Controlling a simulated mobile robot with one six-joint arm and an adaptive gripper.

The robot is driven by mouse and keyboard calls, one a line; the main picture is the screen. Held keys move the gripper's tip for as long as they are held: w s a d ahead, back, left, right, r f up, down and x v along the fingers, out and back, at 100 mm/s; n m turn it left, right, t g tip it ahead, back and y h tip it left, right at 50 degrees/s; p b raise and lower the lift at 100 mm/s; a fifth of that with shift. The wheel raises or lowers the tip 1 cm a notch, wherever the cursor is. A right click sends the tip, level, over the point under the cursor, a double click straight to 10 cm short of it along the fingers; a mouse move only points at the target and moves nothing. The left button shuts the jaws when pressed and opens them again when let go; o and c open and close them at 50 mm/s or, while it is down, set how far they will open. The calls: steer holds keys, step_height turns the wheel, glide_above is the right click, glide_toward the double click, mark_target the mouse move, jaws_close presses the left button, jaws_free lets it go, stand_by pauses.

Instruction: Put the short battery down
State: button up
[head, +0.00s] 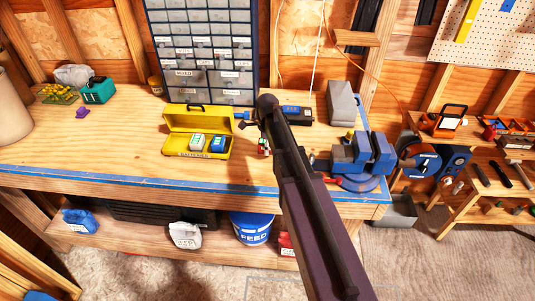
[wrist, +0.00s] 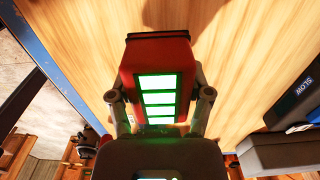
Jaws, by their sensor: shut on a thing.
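My gripper (wrist: 160,93) is shut on a red battery (wrist: 127,68) with a column of bright green lit panels, one finger on each side of it. The battery is over the wooden bench top. Whether its far end touches the wood cannot be told. In the head view a small red and white part of the battery (head: 263,147) shows beside my dark arm, which hides most of the gripper. An open yellow box (head: 197,153) labelled for batteries stands on the bench to the left, with a green-and-white battery (head: 197,142) and a blue-and-white battery (head: 217,144) in it.
A dark grey unit marked SLOW (wrist: 285,150) lies to the right in the wrist view. A blue vise (head: 362,153) stands at the bench's right end. A drawer cabinet (head: 205,50) stands behind. The bench's blue front edge (head: 120,178) runs nearby; bare wood lies left of the box.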

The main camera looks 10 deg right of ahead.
mark_target(267, 158)
steer(key=shift+s+f+b, duration=0.1)
steer(key=shift+f+b, duration=1.45)
steer(key=shift+f, duration=0.2)
steer(key=shift+f, duration=0.1)
steer(key=o, duration=1.3)
steer(key=shift+c, duration=0.2)
step_height(267, 158, up, 12)
steer(key=p, duration=1.2)
